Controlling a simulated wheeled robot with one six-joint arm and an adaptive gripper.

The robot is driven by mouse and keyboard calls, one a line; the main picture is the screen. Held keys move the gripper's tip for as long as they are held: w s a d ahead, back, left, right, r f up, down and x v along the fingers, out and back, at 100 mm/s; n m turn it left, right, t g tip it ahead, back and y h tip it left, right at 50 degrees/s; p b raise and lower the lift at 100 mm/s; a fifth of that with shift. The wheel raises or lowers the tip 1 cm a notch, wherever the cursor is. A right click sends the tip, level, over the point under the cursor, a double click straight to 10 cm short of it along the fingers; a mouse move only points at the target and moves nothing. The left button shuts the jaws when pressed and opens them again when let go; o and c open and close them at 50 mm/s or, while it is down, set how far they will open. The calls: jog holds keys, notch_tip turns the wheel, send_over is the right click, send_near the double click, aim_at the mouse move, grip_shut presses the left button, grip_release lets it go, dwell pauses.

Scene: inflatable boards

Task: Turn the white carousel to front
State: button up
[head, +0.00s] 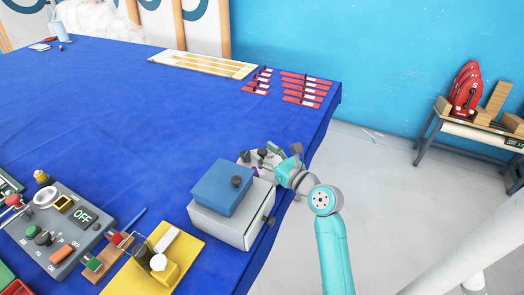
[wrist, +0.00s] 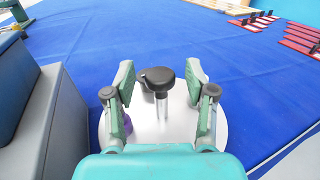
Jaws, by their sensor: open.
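The white carousel (wrist: 179,125) is a pale round disc in the wrist view, lying flat on the blue table. A black knob (wrist: 158,77) on metal posts rises from it. A purple item (wrist: 127,124) shows at its left, mostly hidden behind my left finger. My gripper (wrist: 160,70) is open, with one finger on each side of the knob and gaps between. In the head view my gripper (head: 277,158) is over the carousel, whose disc is largely hidden by the blue box and my arm. I cannot tell which way the carousel faces.
A blue box (head: 222,186) on a white box (head: 231,222) stands close to the carousel's left. Red boards (head: 306,88) and a cream rack (head: 203,65) lie farther back. A grey control panel (head: 60,228) and yellow stand (head: 157,264) are at front left. The table's middle is clear.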

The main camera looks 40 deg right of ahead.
jog(key=shift+w, duration=0.65)
grip_shut()
